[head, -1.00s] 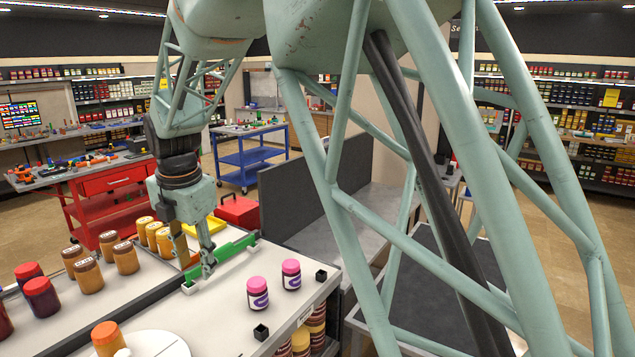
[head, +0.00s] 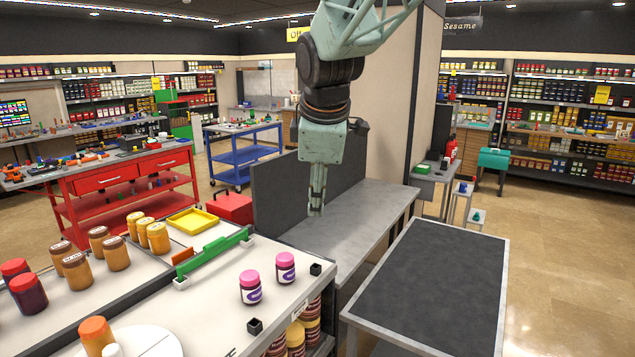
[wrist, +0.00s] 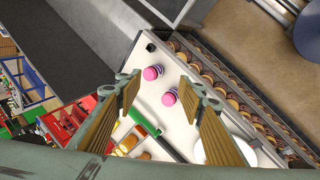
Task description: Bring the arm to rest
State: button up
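My gripper (head: 317,203) hangs pointing down in the head view, above the grey bench beside the white counter. In the wrist view my gripper (wrist: 170,100) has its two wood-toned fingers wide apart with nothing between them but the scene below. Two pink-lidded jars (head: 250,287) (head: 285,268) stand upright on the white counter, apart from my gripper. They also show far below the fingers in the wrist view (wrist: 153,73) (wrist: 169,97). My arm rises from the gripper to the top of the head view.
The white counter (head: 215,312) also holds several orange and dark jars, a green bar (head: 212,257) and a yellow tray (head: 192,220). A dark panel (head: 283,205) stands behind the grey bench (head: 372,207). A dark-topped table (head: 430,285) is at right, clear on top.

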jog(key=s+d+r+m+b, duration=0.15)
jog(key=s+d+m, duration=0.65)
jog(key=s+d, duration=0.8)
jog(key=s+d+f+m+b, duration=0.1)
jog(key=s+f+m, duration=0.2)
jog(key=s, duration=0.6)
jog(key=s+d+f+m+g+b, duration=0.1)
jog(key=s+d+f+m, duration=0.1)
jog(key=s, duration=0.8)
jog(key=s+d+f+m+b, duration=0.1)
jog(key=s+f, duration=0.4)
jog(key=s, duration=0.5)
jog(key=shift+d+m+b, duration=0.15)
jog(key=shift+m+b, duration=0.4)
jog(key=shift+m, duration=0.85)
